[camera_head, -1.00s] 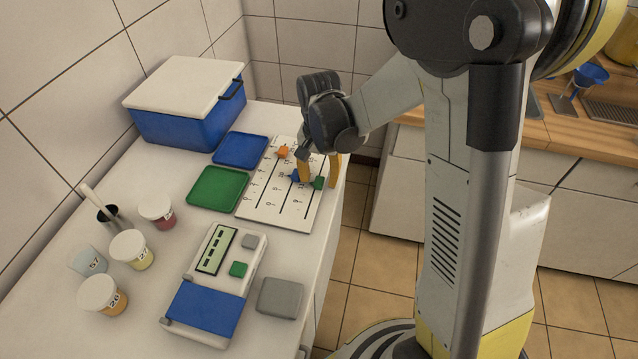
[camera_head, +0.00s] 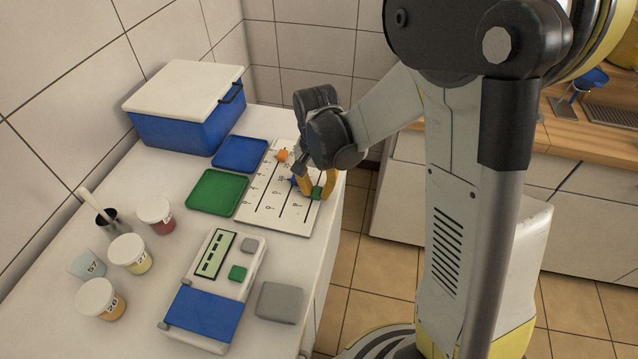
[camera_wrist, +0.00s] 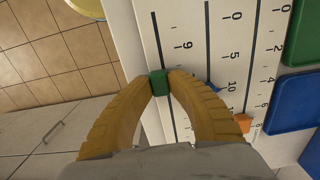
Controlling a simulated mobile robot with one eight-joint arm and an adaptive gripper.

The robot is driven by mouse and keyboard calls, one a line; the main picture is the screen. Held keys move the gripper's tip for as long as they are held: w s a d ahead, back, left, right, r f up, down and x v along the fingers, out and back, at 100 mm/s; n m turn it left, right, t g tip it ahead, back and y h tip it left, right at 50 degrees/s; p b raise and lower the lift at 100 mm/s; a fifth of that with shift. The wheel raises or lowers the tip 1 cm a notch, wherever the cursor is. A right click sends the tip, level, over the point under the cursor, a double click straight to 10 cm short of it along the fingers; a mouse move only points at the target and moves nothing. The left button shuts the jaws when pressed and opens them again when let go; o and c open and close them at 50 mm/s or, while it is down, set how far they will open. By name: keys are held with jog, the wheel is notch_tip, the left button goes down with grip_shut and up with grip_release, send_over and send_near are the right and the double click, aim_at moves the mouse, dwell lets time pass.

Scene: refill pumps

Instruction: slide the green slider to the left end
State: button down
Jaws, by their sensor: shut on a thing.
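The white slider board (camera_head: 268,215) lies on the counter, with several dark slots and printed numbers. The green slider (camera_head: 317,192) sits in the slot nearest the counter's front edge. My gripper (camera_head: 317,187) is over the board with its yellow fingers shut on the green slider. In the wrist view the green slider (camera_wrist: 159,83) is between the fingertips, and the dark slot runs past it both ways. The blue slider (camera_head: 294,181) is mostly hidden behind a finger; a bit shows in the wrist view (camera_wrist: 213,86). The orange slider (camera_head: 282,155) sits in another slot.
Green (camera_head: 217,190) and blue (camera_head: 240,152) trays lie beside the board. A blue box with a white lid (camera_head: 187,110) stands behind. A scale with a blue plate (camera_head: 205,312), a grey block (camera_head: 279,302) and several cups stand in front.

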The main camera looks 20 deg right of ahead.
aim_at(310, 218)
jog(key=s+a, duration=0.1)
jog(key=s, duration=0.1)
jog(key=s+a, duration=0.2)
jog(key=s, duration=0.1)
jog(key=shift+s+a+f, duration=0.1)
jog(key=shift+s+a, duration=0.25)
jog(key=c, duration=1.3)
grip_release()
jog(key=shift+s+a, duration=0.1)
jog(key=shift+o, duration=0.2)
jog(key=shift+r, duration=0.2)
jog(key=shift+r, duration=0.35)
notch_tip(310, 218, up, 11)
